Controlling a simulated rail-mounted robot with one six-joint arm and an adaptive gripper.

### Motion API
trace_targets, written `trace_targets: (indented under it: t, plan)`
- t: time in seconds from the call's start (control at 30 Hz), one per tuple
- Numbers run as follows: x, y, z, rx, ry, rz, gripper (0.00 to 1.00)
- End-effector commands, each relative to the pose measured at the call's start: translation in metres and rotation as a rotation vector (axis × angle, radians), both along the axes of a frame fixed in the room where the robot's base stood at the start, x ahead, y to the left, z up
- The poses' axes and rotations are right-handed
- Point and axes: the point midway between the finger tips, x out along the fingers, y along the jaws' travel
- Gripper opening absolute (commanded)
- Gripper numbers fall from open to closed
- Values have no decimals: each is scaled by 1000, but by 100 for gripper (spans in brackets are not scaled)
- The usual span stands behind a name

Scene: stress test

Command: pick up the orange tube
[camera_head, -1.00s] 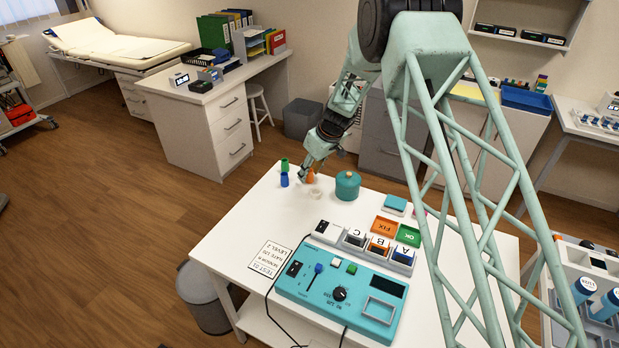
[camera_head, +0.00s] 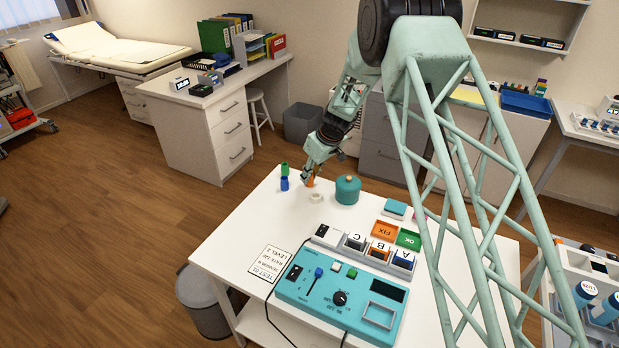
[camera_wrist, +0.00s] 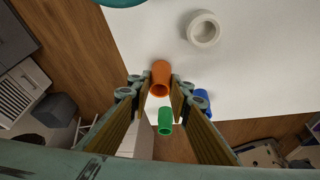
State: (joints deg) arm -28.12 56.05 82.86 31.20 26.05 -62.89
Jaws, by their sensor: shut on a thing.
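The orange tube (camera_wrist: 160,78) is between the two fingers of my gripper (camera_wrist: 158,90) in the wrist view, and my gripper is shut on it. In the head view the orange tube (camera_head: 310,182) shows at the fingertips of my gripper (camera_head: 307,178), over the far left part of the white table (camera_head: 240,215). Whether the tube touches the table cannot be told. A green tube (camera_head: 284,169) and a blue tube (camera_head: 284,183) stand just left of my gripper. They also show in the wrist view, the green one (camera_wrist: 165,122) and the blue one (camera_wrist: 202,98).
A white ring (camera_head: 316,197) lies in front of my gripper. A teal lidded pot (camera_head: 347,190) stands to its right. A teal control panel (camera_head: 340,298) and labelled bins (camera_head: 380,250) fill the near part of the table. The table's left middle is bare.

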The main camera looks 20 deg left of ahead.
Motion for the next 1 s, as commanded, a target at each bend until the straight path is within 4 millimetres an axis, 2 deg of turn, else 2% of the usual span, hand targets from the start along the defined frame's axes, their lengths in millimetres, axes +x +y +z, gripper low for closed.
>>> trace_targets:
  t: [0.47, 0.77, 1.0]
  plan:
    - [0, 0, 34, 1, 0, 0, 11]
    - [-20, -18, 35, 0, 1, 0, 11]
    - [-47, -44, 39, 0, 1, -2, 11]
